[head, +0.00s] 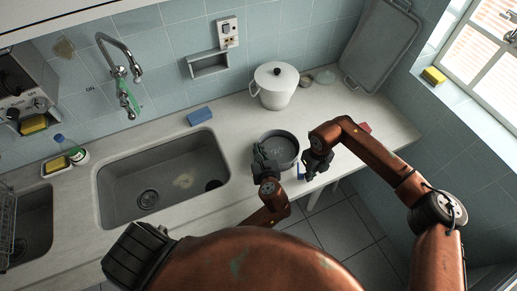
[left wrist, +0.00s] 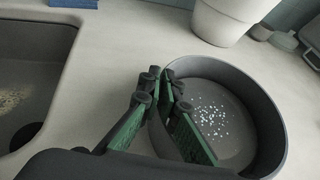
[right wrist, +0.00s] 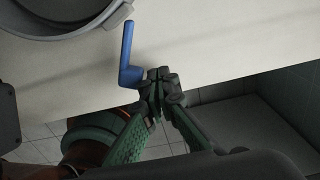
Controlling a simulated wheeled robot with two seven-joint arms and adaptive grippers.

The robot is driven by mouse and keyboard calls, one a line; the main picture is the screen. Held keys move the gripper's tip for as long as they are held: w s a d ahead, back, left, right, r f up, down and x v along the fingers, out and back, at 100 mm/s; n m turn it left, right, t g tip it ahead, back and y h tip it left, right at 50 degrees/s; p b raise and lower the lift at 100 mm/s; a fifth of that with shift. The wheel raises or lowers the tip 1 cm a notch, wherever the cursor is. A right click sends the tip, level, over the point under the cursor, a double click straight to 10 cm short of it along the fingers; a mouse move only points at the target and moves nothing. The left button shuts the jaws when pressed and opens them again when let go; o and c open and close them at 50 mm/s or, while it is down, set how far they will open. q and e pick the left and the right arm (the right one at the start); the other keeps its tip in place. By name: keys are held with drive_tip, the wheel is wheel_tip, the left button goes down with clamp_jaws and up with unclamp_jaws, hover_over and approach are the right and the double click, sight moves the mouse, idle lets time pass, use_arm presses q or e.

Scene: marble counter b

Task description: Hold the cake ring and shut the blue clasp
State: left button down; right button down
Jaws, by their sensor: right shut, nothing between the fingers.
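The dark grey cake ring (head: 292,140) stands on the counter right of the sink; it fills the right of the left wrist view (left wrist: 270,115). My left gripper (head: 264,152) is at its left wall, one finger outside and one inside, closed on the wall (left wrist: 160,80). The blue clasp (right wrist: 127,55) is an L-shaped lever on the ring's near right side, standing out from the wall. My right gripper (head: 318,163) is shut and empty; its fingertips (right wrist: 160,80) are beside the lever's bent end. Whether they touch it I cannot tell.
The sink (head: 150,190) is to the left, a white lidded pot (head: 275,90) behind the ring. A blue sponge (head: 199,116) lies behind the sink. A red item (head: 365,127) is partly hidden by my right arm. The counter's front edge runs close by the clasp.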

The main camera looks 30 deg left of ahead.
sight(302, 174)
use_arm(q)
drive_tip(key=shift+f, duration=0.35)
use_arm(e)
drive_tip(key=shift+s+a, duration=0.3)
drive_tip(key=shift+a, duration=0.45)
drive_tip(key=shift+s+a, duration=0.1)
drive_tip(key=shift+a, duration=0.6)
idle(0.5)
use_arm(q)
drive_tip(key=shift+s, duration=0.1)
use_arm(e)
drive_tip(key=shift+w+a, duration=0.25)
drive_tip(key=shift+a, duration=0.95)
idle(1.0)
idle(0.4)
drive_tip(key=shift+s+d+r, duration=0.4)
drive_tip(key=shift+d+r, duration=0.1)
drive_tip(key=shift+d, duration=0.2)
drive_tip(key=shift+s+d+r, duration=0.35)
drive_tip(key=shift+d+r, duration=0.15)
drive_tip(key=shift+d, duration=0.15)
drive_tip(key=shift+r, duration=3.5)
use_arm(q)
drive_tip(key=c, duration=2.6)
unclamp_jaws()
drive_tip(key=shift+c, duration=0.2)
